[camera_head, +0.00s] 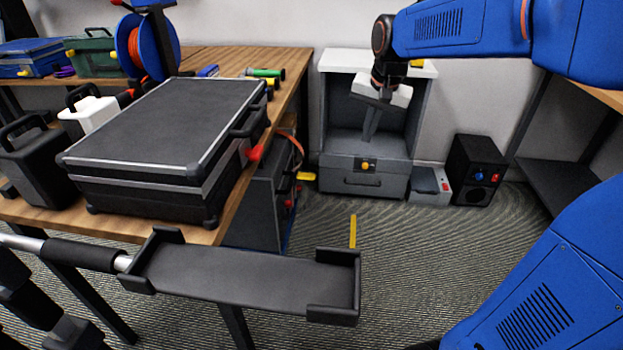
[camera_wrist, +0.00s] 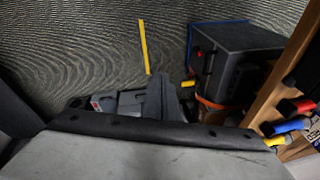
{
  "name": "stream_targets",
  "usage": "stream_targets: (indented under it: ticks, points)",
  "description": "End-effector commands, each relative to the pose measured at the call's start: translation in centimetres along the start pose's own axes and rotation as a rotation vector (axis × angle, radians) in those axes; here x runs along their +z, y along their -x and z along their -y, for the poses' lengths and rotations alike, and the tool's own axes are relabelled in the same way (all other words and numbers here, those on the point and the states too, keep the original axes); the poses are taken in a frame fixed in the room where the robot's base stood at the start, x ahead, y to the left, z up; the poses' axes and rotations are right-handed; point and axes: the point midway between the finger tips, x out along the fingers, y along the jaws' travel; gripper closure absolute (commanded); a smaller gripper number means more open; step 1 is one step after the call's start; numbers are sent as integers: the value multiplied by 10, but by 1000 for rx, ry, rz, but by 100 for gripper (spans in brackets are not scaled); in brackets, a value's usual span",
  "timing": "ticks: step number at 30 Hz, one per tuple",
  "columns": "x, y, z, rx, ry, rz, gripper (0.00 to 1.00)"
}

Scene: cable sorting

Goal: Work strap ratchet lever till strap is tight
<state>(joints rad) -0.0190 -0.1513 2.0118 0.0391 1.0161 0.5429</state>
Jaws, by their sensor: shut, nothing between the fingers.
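An orange strap (camera_head: 294,143) runs over the dark case (camera_head: 255,205) beside the wooden table. A yellow lever-like piece (camera_head: 305,176) sticks out from the case's right side. In the wrist view the case (camera_wrist: 235,52) is at upper right, with the orange strap (camera_wrist: 212,103) partly hidden and the yellow piece (camera_wrist: 188,83) at its left. I cannot make out the ratchet itself clearly. My gripper (camera_head: 369,138) is shut and empty, pointing down in front of the grey cabinet, right of the case and apart from the strap. Its fingers (camera_wrist: 165,97) show in the wrist view.
A grey cabinet (camera_head: 365,182) and black speaker-like box (camera_head: 476,170) stand by the wall. A yellow strip (camera_head: 353,231) lies on open carpet.

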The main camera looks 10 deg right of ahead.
Motion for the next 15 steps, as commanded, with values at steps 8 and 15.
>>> stream_targets:
  ticks: [8, 15]
  points:
    - [-51, -31, 36, 13, -115, 32, 100]
    - [-92, -63, 65, 26, -217, 57, 100]
